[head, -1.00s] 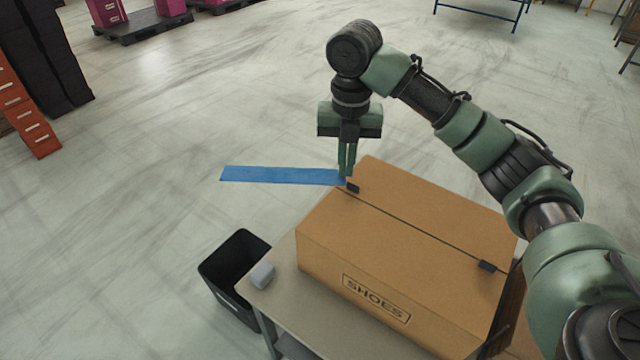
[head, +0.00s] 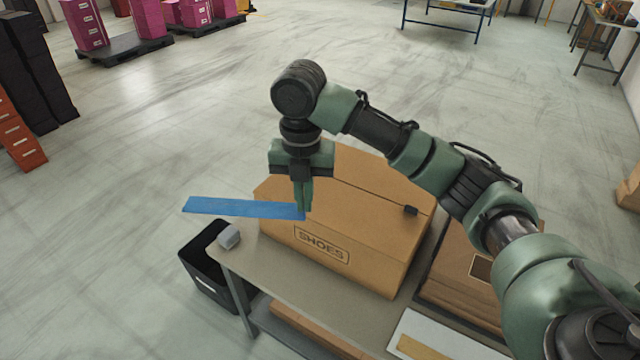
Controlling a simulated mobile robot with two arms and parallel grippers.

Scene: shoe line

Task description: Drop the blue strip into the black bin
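The blue strip (head: 240,208) is a long flat piece, held by its right end and sticking out to the left, nearly level. My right gripper (head: 304,209) is shut on that end, in front of the closed shoe box's left part. The black bin (head: 203,288) stands on the floor at the left end of the table. Its open top faces up, below the strip and a little left of its middle; the bin's right side is partly behind the table corner. My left gripper does not show.
The brown shoe box (head: 350,240) stands on the table (head: 270,272). A small grey block (head: 228,237) sits at the table's left corner beside the bin. More cartons (head: 462,270) lie to the right.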

